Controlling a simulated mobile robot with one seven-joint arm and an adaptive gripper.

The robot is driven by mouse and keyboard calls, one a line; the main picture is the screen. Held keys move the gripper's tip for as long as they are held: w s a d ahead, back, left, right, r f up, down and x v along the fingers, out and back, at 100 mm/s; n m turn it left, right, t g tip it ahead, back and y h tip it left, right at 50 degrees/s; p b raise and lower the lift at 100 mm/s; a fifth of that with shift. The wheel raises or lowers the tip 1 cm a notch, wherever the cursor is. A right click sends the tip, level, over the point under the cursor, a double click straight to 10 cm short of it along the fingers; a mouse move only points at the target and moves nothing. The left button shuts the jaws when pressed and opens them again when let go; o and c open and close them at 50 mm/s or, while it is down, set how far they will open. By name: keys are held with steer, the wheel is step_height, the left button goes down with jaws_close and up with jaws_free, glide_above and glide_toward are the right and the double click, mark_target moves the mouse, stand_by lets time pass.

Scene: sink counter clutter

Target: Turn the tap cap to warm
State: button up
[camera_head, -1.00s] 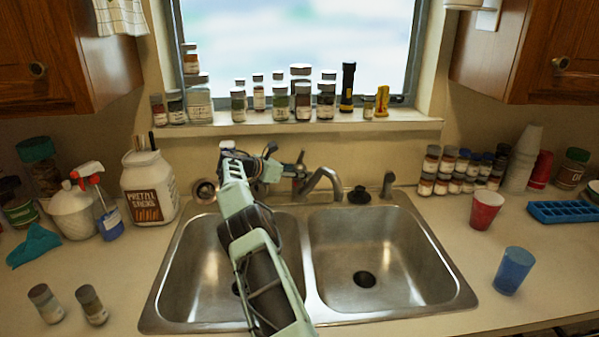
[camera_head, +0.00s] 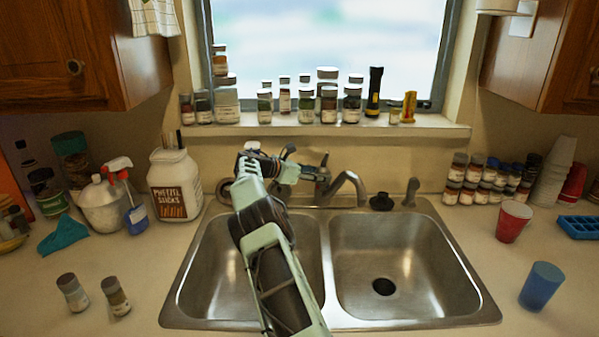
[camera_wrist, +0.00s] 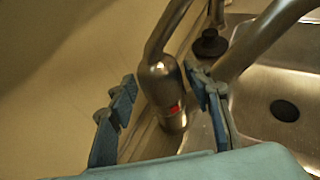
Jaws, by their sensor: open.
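The metal tap stands behind the sink divider, and its curved spout (camera_head: 347,184) reaches over the right basin. The tap cap (camera_wrist: 160,84) is a rounded metal top with a lever rising from it and a red mark on its body below. In the head view the cap (camera_head: 323,174) is partly covered by my gripper (camera_head: 309,173), which comes from the left. In the wrist view my gripper (camera_wrist: 160,76) is open, with one blue finger on each side of the cap. The right finger looks close to the cap and spout; I cannot tell whether it touches.
A black stopper (camera_head: 382,202) and a sprayer (camera_head: 411,192) stand right of the tap. Bottles line the window sill (camera_head: 420,128) above. A pretzel jar (camera_head: 174,186) stands left of the sink. The right basin (camera_head: 400,258) is empty.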

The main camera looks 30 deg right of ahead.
steer(key=v, duration=1)
steer(key=shift+d+r, duration=0.1)
steer(key=shift+c, duration=0.5)
